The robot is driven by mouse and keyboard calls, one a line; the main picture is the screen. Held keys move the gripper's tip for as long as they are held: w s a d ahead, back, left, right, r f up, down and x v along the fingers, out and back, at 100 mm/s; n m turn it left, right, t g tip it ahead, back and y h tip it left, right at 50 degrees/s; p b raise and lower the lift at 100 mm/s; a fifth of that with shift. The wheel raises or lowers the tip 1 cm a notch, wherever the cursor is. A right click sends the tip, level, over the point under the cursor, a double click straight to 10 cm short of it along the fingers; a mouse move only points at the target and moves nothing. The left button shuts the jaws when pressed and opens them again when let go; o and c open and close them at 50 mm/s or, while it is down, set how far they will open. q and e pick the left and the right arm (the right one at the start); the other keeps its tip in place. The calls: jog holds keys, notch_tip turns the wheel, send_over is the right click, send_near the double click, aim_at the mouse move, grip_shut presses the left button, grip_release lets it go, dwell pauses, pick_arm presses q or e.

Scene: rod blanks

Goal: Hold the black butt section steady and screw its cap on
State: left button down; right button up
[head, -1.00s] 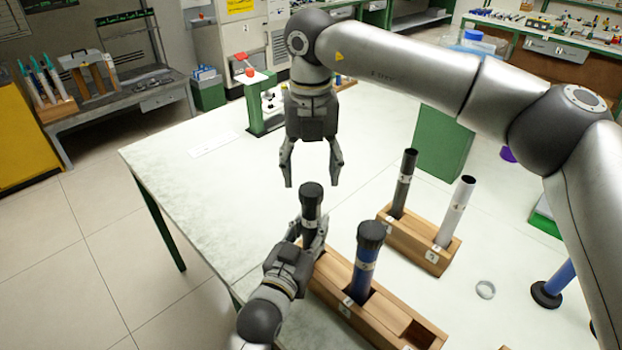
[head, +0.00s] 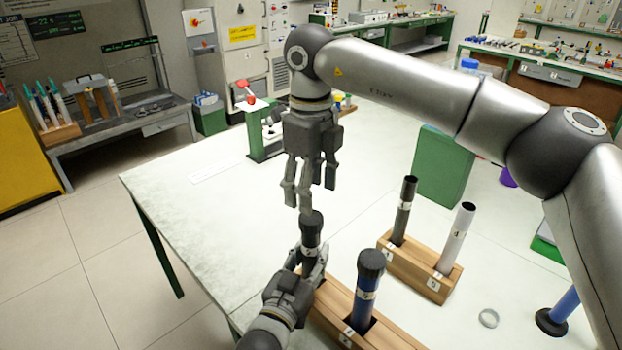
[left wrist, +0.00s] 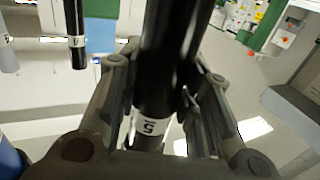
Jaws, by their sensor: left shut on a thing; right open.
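The black butt section (head: 309,252) stands upright in a wooden block, with a dark cap (head: 311,222) on its top end. I cannot tell how tightly the cap sits. My left gripper (head: 313,264) is shut around the section below the cap. In the left wrist view the black tube (left wrist: 165,70) runs between the fingers, with a white label marked 5 (left wrist: 150,127). My right gripper (head: 308,190) is open and points down just above the cap, with nothing between its fingers. Its lowest fingertip is close to the cap; contact cannot be told.
A blue section with a black cap (head: 366,290) stands in the same wooden block (head: 385,334). A second block (head: 420,270) holds a dark tube (head: 403,212) and a silver tube (head: 455,240). A ring (head: 488,318) lies at the right.

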aim_at(311, 217)
jog(key=n, duration=0.3)
jog(key=r+n, duration=0.1)
jog(key=n, duration=0.2)
jog(key=shift+r+n, duration=0.2)
jog(key=shift+n, duration=0.1)
jog(key=shift+f, duration=0.1)
jog(key=shift+f, duration=3.95)
jog(key=shift+c, duration=0.2)
jog(key=c, duration=1)
jog(key=o, duration=1.2)
jog(key=shift+r, duration=0.1)
